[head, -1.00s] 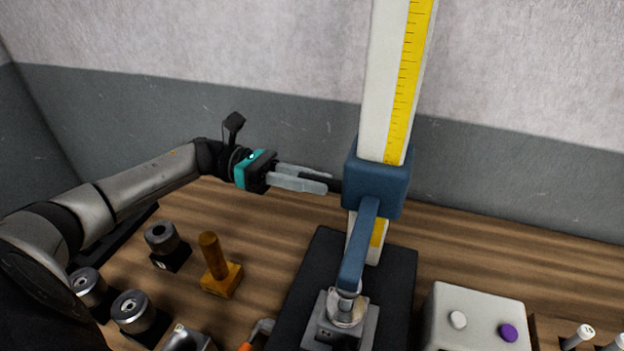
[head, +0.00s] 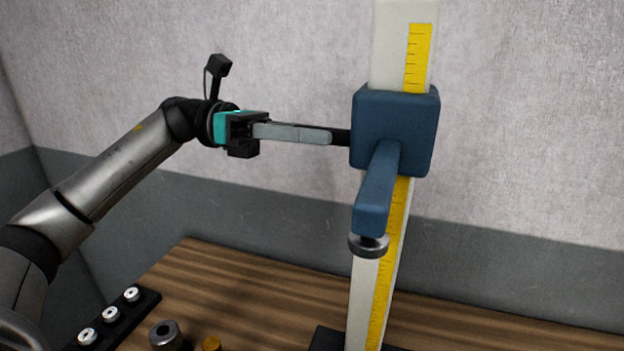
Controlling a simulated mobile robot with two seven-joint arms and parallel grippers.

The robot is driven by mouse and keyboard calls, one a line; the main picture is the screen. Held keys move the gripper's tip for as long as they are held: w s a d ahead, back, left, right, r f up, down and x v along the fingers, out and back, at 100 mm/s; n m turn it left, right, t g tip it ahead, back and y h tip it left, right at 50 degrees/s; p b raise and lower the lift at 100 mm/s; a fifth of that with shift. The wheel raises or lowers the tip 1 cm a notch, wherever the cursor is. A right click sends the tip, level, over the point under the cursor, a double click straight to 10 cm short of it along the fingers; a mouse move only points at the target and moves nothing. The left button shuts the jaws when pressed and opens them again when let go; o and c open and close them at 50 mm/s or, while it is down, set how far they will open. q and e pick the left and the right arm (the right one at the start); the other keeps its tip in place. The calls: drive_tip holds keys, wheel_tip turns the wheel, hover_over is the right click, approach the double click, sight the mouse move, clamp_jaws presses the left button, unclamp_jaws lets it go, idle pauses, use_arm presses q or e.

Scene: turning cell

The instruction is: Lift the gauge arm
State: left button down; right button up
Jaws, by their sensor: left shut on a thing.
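The gauge arm (head: 378,187) is a blue bar that sticks out toward me from a blue slider block (head: 394,130) on a white upright column (head: 401,40) with a yellow scale. A round metal foot (head: 368,244) hangs under the arm's near end, with open space below it. My left gripper (head: 338,137) reaches in from the left, level with the slider. Its fingers are shut on a dark handle at the slider's left side, mostly hidden between them. My right gripper is not in view.
The wooden bench (head: 270,285) lies below. The grey wall is behind the column.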

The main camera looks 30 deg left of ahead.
use_arm(q)
wheel_tip(320, 180, up, 7)
drive_tip(key=p, duration=0.2)
drive_tip(key=shift+r+p, duration=0.15)
drive_tip(key=shift+p, duration=0.2)
drive_tip(key=shift+a+r, duration=0.1)
drive_tip(key=shift+r, duration=0.1)
drive_tip(key=shift+r, duration=0.1)
drive_tip(key=c, duration=1.1)
unclamp_jaws()
drive_tip(key=o, duration=0.4)
drive_tip(key=shift+f, duration=0.2)
